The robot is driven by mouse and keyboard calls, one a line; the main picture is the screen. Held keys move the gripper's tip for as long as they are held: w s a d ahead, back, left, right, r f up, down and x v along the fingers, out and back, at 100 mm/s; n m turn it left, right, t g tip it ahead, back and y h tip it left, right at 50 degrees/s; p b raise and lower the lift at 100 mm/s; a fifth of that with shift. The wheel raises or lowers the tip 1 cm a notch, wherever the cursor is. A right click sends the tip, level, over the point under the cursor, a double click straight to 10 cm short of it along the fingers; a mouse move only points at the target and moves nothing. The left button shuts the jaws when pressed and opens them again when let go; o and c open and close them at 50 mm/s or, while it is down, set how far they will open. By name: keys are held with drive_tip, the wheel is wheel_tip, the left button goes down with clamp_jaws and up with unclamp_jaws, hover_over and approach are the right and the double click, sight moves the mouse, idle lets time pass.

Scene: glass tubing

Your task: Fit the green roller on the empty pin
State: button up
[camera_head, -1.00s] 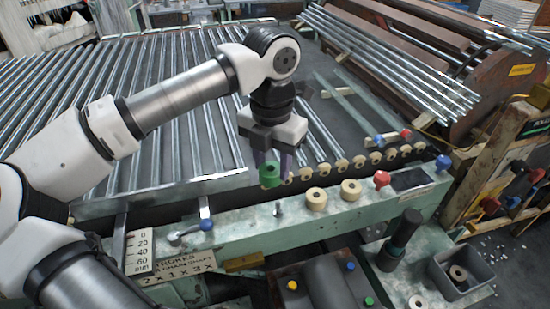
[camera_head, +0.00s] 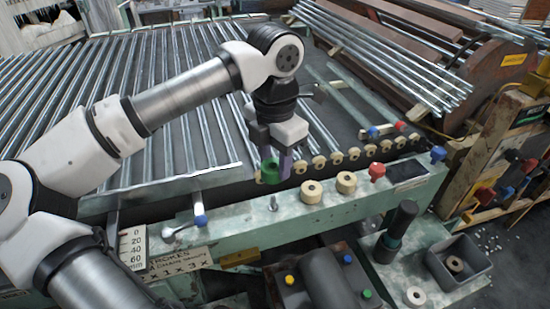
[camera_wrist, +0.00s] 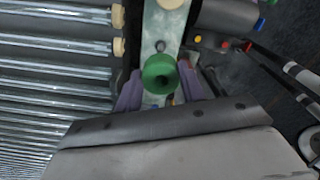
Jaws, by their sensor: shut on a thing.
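The green roller (camera_head: 269,174) is held between the purple fingers of my gripper (camera_head: 277,164), which is shut on it. In the wrist view the green roller (camera_wrist: 158,70) sits between the fingertips, its dark bore facing the camera. The empty pin (camera_head: 273,203) stands upright on the pale green rail (camera_head: 240,225). In the head view the roller appears above and slightly left of the pin, apart from it. Two cream rollers, a nearer one (camera_head: 312,192) and a farther one (camera_head: 346,182), sit on the rail to the right of the pin.
A row of cream wheels (camera_head: 319,162) runs behind the rail. A grey bin (camera_head: 470,262) and a dark upright cylinder (camera_head: 402,225) are at front right.

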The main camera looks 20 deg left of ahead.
drive_tip(key=b, duration=0.4)
hover_over(275, 205)
drive_tip(key=shift+w+a+f, duration=0.1)
drive_tip(key=shift+w+f, duration=0.1)
drive_tip(key=shift+f, duration=1)
drive_tip(key=shift+w+a+f, duration=0.1)
drive_tip(key=shift+w+f, duration=0.05)
drive_tip(key=shift+f, duration=1.05)
drive_tip(key=shift+b, duration=0.5)
drive_tip(key=shift+f+b, duration=2.2)
drive_tip(key=shift+f, duration=0.2)
drive_tip(key=o, duration=1.1)
drive_tip(key=shift+d+r, duration=0.1)
drive_tip(key=shift+c, duration=0.2)
drive_tip(key=shift+r, duration=0.1)
drive_tip(key=shift+w+r, duration=0.1)
drive_tip(key=shift+r, duration=0.15)
wheel_tip(275, 205, up, 13)
drive_tip(key=shift+s, duration=0.2)
